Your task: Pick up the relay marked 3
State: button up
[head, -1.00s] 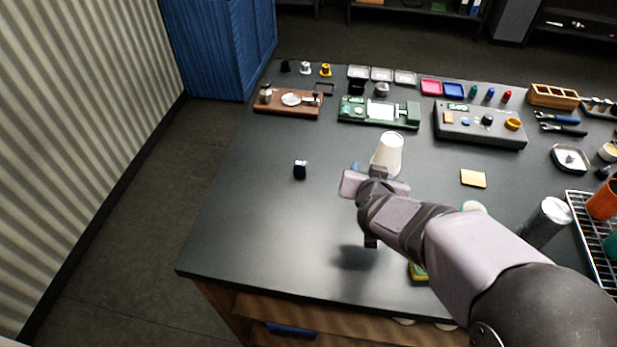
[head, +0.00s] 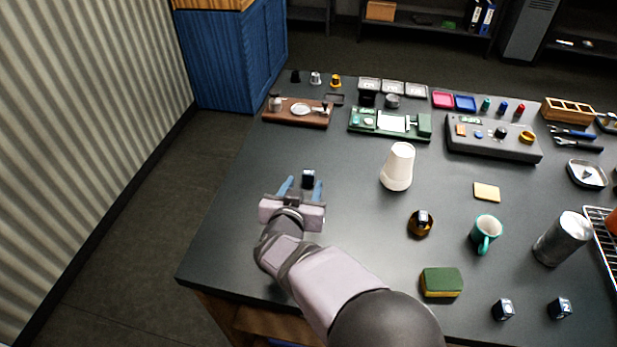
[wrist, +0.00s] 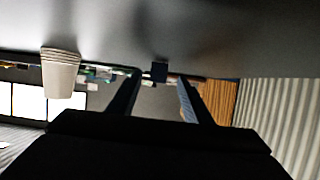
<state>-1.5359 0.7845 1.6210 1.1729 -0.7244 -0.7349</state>
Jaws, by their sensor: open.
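A small dark cube relay (head: 308,178) with a pale top edge stands alone on the left part of the dark table. Its marking cannot be read. My gripper (head: 303,186) is open, its two blue fingers pointing at this cube, which shows between or just beyond their tips. In the wrist view the cube (wrist: 159,71) appears between the open fingers (wrist: 158,85), nothing gripped. Other similar cubes are a relay in a brown bowl (head: 421,217), a relay (head: 503,309) with an unclear mark, and a relay (head: 560,307) that seems marked 2.
A white cup stack (head: 397,167) stands right of my gripper. Further right are a teal mug (head: 486,234), a metal can (head: 562,238), a sponge (head: 441,282) and a yellow pad (head: 486,192). Devices and trays line the back. The table around the lone cube is clear.

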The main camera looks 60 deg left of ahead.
aim_at(308, 177)
jog(key=shift+w+a, duration=0.3)
jog(key=shift+w, duration=0.1)
jog(key=shift+p+x, duration=0.9)
jog(key=shift+x, duration=1.25)
jog(key=shift+r, duration=0.15)
jog(key=c, duration=1.1)
